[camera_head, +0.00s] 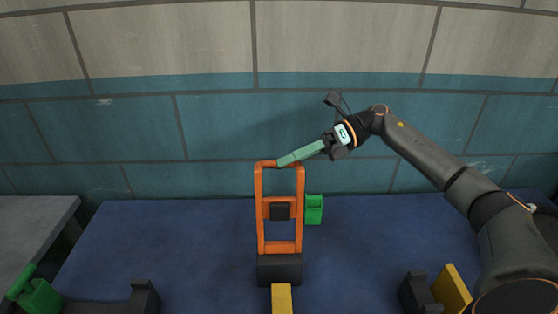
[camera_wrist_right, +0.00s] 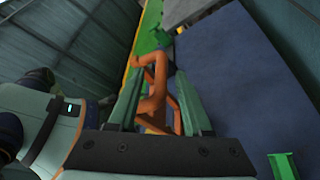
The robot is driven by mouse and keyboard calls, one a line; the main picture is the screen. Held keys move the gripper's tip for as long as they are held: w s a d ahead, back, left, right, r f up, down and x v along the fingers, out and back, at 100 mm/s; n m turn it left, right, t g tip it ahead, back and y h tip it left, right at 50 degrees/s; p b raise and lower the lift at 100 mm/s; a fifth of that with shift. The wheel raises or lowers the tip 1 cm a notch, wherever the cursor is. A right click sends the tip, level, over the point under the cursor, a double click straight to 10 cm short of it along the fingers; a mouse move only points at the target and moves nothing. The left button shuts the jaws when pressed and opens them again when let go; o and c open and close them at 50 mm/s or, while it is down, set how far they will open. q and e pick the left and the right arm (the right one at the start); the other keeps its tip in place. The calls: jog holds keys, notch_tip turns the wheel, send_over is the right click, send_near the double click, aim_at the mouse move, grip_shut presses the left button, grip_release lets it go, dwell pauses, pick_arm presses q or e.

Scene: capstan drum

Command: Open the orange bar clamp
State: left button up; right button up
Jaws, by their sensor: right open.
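The orange bar clamp (camera_head: 260,205) stands upright at the middle of the blue table as a tall frame with a top bar. A dark block (camera_head: 280,210) sits on its crossbar, and its lower end meets a dark base (camera_head: 279,268). My right gripper (camera_head: 281,161) comes in from the right with its green fingers at the clamp's top bar. In the right wrist view the open fingers (camera_wrist_right: 157,80) lie on either side of part of the orange frame (camera_wrist_right: 155,75). I cannot tell if they touch it. My left gripper is not in view.
A green block (camera_head: 314,209) stands just right of the clamp. A yellow bar (camera_head: 281,298) lies in front of the base. Dark brackets stand at the front left (camera_head: 143,297) and front right (camera_head: 415,292). The blue table (camera_head: 180,240) is clear left of the clamp; a tiled wall rises behind.

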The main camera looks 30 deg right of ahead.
jog(key=shift+x, duration=1.15)
grip_shut()
dwell(0.6)
